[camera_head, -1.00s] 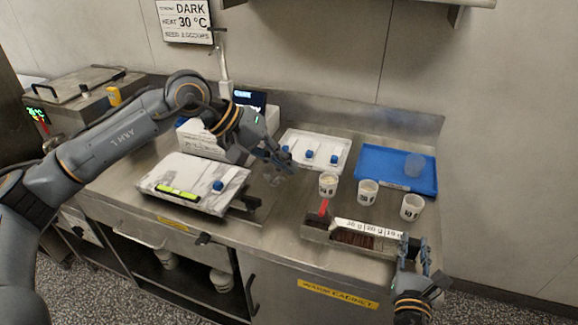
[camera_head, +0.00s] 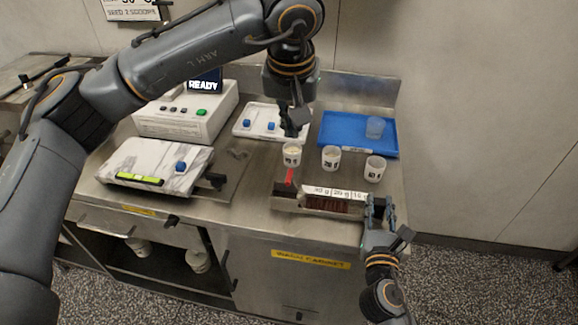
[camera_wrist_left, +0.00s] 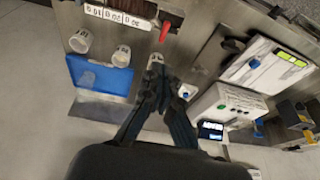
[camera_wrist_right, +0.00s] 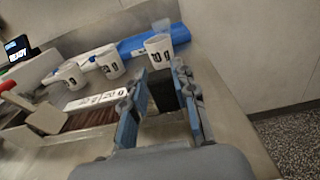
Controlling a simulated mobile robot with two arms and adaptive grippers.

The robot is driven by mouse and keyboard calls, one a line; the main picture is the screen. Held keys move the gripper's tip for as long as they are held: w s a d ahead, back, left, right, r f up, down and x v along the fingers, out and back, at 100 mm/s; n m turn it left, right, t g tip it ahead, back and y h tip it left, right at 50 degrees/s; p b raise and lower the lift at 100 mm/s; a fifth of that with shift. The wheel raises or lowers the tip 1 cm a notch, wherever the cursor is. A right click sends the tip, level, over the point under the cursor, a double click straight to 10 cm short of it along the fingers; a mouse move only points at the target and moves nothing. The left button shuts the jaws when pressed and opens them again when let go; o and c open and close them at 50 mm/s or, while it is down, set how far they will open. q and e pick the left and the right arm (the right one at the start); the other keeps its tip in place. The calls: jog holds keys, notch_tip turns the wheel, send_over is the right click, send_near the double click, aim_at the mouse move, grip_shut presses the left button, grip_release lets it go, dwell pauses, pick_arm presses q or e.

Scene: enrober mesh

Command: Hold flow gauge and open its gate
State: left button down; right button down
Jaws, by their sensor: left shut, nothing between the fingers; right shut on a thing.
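The flow gauge (camera_head: 318,201) is a long trough with a strip of gram labels and dark brown contents, near the counter's front edge. Its red gate lever (camera_head: 289,177) stands at the left end; the lever also shows in the left wrist view (camera_wrist_left: 166,29). My right gripper (camera_head: 378,208) is shut on the gauge's right end; in the right wrist view a dark block (camera_wrist_right: 163,92) sits between its fingers. My left gripper (camera_head: 293,131) is shut and empty, just behind the left white cup (camera_head: 291,155), apart from the lever.
Two more white cups (camera_head: 331,158) (camera_head: 375,169) stand behind the gauge. A blue tray (camera_head: 340,145) with a clear cup (camera_head: 375,127) and a white tray (camera_head: 243,128) lie further back. A machine reading READY (camera_head: 190,118) and a marbled plate (camera_head: 148,172) with a green level occupy the left.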

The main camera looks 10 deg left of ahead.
aim_at(288, 175)
pick_arm(q)
jog(key=shift+f, duration=0.1)
dwell(0.3)
jog(key=x, duration=1.2)
jog(key=shift+s+a+f, duration=0.25)
jog(key=shift+s+f, duration=0.05)
jog(key=shift+f, duration=0.6)
jog(key=shift+a, duration=0.15)
jog(key=shift+a+f+h, duration=0.1)
jog(key=shift+a+h, duration=0.1)
jog(key=shift+h, duration=0.1)
jog(key=shift+a+f+h, duration=0.15)
jog(key=shift+a+h, duration=0.15)
jog(key=shift+a, duration=0.15)
jog(key=shift+h, duration=0.7)
jog(key=shift+a+f, duration=0.65)
jog(key=shift+a, duration=0.15)
jog(key=shift+a+f, duration=0.65)
jog(key=shift+a, duration=0.2)
